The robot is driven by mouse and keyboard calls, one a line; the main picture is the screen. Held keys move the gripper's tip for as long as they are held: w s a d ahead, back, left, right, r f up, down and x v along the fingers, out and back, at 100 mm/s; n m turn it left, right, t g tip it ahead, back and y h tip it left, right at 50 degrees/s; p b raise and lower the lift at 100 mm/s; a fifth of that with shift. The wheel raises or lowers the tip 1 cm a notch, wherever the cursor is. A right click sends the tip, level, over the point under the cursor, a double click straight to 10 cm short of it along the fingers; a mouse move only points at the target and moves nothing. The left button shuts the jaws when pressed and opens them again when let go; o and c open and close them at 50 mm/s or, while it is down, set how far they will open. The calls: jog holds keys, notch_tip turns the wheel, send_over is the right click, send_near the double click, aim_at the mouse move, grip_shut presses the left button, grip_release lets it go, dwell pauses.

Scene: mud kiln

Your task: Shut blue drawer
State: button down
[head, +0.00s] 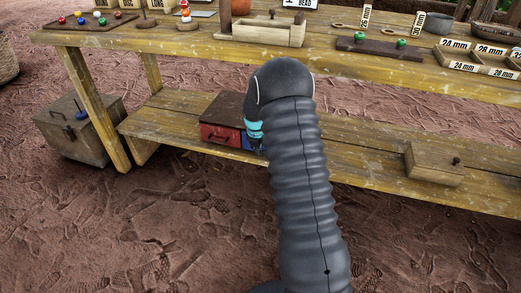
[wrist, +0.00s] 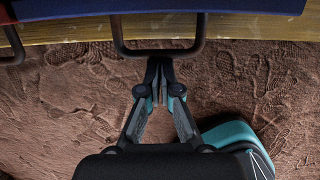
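The blue drawer (wrist: 80,8) spans the top of the wrist view, with a dark U-shaped handle (wrist: 200,34) hanging from its front. In the head view, only a sliver of the blue drawer (head: 246,141) shows beside my arm, in a small brown chest (head: 226,106) on the lower shelf. How far it stands out is hidden. My gripper (wrist: 158,64) has its fingertips together, just at the outer bar of the handle. I cannot tell whether they touch it. No object shows between the fingers. My gripper also shows partly in the head view (head: 257,146).
A red drawer (head: 214,134) sits left of the blue one in the chest. The lower shelf (head: 365,158) is bare up to a wooden box (head: 434,164) at the right. The upper tabletop (head: 345,60) hangs over the back. A grey-brown chest (head: 80,128) stands on the ground at left.

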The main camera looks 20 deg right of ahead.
jog(key=shift+w+d+r, duration=0.25)
jog(key=shift+w, duration=0.05)
jog(key=s+a+r+p, duration=0.1)
jog(key=s+a+r, duration=0.15)
jog(key=r, duration=0.25)
jog(key=s+a+r+p, duration=0.1)
jog(key=s+a+r, duration=0.15)
jog(key=r, duration=0.25)
jog(key=s+f+m+g, duration=0.15)
jog(key=s+m, duration=0.35)
jog(key=m, duration=0.5)
jog(key=s+a+r+m+t, duration=0.1)
jog(key=s+a+r+m, duration=0.2)
jog(key=s+r+m, duration=0.3)
jog(key=s+a+r+m+t+y, duration=0.1)
jog(key=s+r+m, duration=0.5)
jog(key=s, duration=0.9)
jog(key=s+a+r+m+t, duration=0.3)
jog(key=s+a+r+m, duration=0.2)
jog(key=s+r, duration=0.5)
jog(key=shift+s+m+y, duration=0.3)
jog(key=shift+s+m, duration=0.5)
jog(key=shift+s, duration=0.05)
